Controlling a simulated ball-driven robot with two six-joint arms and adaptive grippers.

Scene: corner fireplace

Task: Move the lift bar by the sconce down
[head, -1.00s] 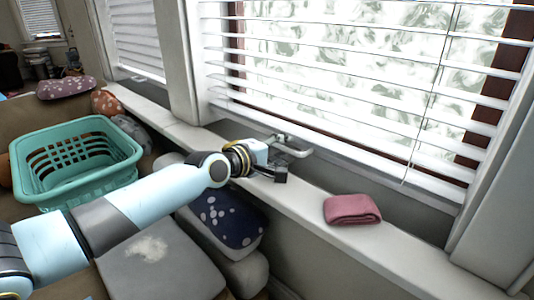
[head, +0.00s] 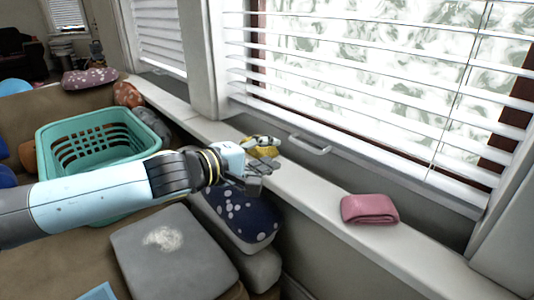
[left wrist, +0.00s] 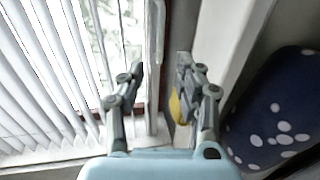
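The lift bar (head: 309,144) is a pale handle at the lower edge of the window blind (head: 360,90), above the sill in the head view. No sconce is in view. My left gripper (head: 267,168) is over the sill, to the left of the bar and apart from it. In the left wrist view its fingers (left wrist: 160,68) are spread, with nothing held between them. A yellow object (head: 262,146) is just behind the gripper at the sill. It also shows, partly hidden, beside the right finger in the wrist view (left wrist: 177,106). My right gripper is not in view.
A folded pink cloth (head: 369,209) lies on the white sill (head: 318,198), right of the gripper. A teal basket (head: 60,178) is behind my left arm. A dark spotted cushion (head: 238,215) and a grey cushion (head: 172,262) are below. The sill between gripper and cloth is clear.

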